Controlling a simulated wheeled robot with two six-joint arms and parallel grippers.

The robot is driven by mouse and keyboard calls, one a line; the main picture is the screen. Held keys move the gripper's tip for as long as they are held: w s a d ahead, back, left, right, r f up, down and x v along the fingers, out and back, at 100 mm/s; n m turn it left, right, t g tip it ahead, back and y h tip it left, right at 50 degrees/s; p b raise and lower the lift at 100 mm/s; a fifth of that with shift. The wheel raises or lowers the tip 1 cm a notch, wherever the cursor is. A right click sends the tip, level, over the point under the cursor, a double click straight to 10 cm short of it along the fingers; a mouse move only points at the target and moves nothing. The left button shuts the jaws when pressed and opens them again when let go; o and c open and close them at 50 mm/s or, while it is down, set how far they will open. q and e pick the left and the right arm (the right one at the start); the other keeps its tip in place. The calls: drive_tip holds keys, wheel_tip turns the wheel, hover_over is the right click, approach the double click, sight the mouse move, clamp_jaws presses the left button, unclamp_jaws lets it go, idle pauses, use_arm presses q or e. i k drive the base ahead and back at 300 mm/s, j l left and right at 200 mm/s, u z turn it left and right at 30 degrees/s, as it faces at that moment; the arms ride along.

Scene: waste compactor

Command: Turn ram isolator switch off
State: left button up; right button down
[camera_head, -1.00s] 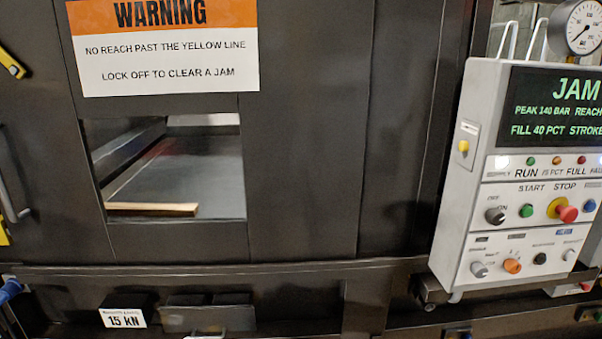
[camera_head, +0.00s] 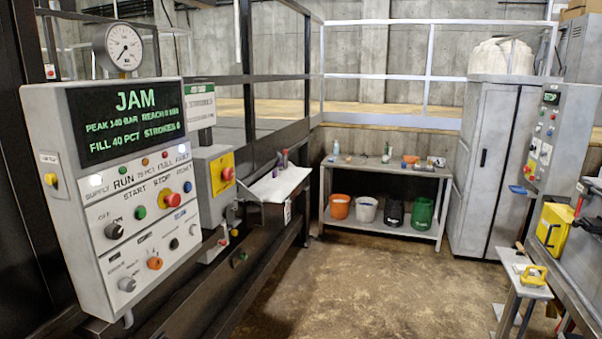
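A grey box with a yellow plate (camera_head: 221,185) stands just right of the control panel, with a red rotary knob (camera_head: 227,174) on it that looks like an isolator switch. Its label and exact knob position are too small to read. The grey control panel (camera_head: 50,120) at the left has a screen (camera_head: 122,118) reading JAM. An OFF/ON selector knob (camera_head: 114,231) and a red stop button (camera_head: 173,199) on yellow are on its front. Neither of my grippers is in view.
A pressure gauge (camera_head: 123,46) sits above the panel. A bench (camera_head: 385,169) with several buckets below stands at the back, beside a grey cabinet (camera_head: 490,170). A small stand (camera_head: 507,290) and a yellow case (camera_head: 553,228) are at the right. The middle floor is clear.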

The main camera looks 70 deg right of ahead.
sight(228, 174)
drive_tip(key=z, duration=1.9)
drive_tip(key=i, duration=0.1)
